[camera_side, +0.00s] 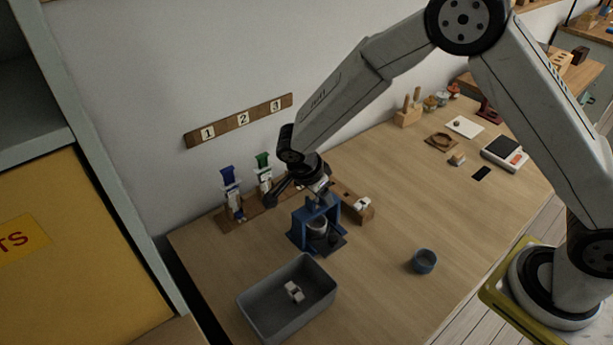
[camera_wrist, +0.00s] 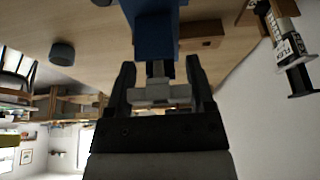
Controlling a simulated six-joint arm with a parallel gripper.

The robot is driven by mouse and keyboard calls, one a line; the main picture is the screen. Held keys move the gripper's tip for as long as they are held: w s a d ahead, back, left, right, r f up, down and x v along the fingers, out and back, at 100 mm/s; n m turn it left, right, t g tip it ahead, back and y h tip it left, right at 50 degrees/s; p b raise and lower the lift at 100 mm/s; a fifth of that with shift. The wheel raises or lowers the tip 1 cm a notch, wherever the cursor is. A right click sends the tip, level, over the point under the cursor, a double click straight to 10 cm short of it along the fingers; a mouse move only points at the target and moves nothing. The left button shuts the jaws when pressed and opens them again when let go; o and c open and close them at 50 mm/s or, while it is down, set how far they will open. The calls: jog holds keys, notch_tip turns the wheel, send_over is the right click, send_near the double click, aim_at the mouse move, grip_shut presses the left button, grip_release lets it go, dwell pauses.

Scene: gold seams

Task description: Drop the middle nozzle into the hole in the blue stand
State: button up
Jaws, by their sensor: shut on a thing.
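The blue stand (camera_side: 302,214) stands on the table below my gripper, with a grey cup-like part inside its frame. Its blue body also shows in the wrist view (camera_wrist: 155,34). My gripper (camera_side: 318,190) is just above the stand's top in the side view. In the wrist view my gripper (camera_wrist: 159,68) is shut on a light grey nozzle (camera_wrist: 152,94), whose narrow end points toward the stand. I cannot tell whether the tip is inside the hole, which is hidden. A wooden block (camera_side: 350,203) right of the stand carries a small white piece (camera_side: 362,204).
A wooden rack with a blue-topped cartridge (camera_side: 232,190) and a green-topped cartridge (camera_side: 264,172) stands left. A grey bin (camera_side: 265,310) holding a small white piece is in front. The table between cup and scale (camera_side: 503,153) is mostly clear.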

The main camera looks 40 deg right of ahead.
aim_at(319, 204)
jog(key=shift+f, duration=1.95)
dwell(1.2)
jog(key=o, duration=1.2)
jog(key=shift+c, duration=0.2)
jog(key=shift+s, duration=0.1)
jog(key=shift+v, duration=2.55)
jog(key=shift+a+r, duration=0.1)
jog(key=shift+r, duration=0.05)
jog(key=v, duration=0.7)
jog(key=shift+r, duration=0.25)
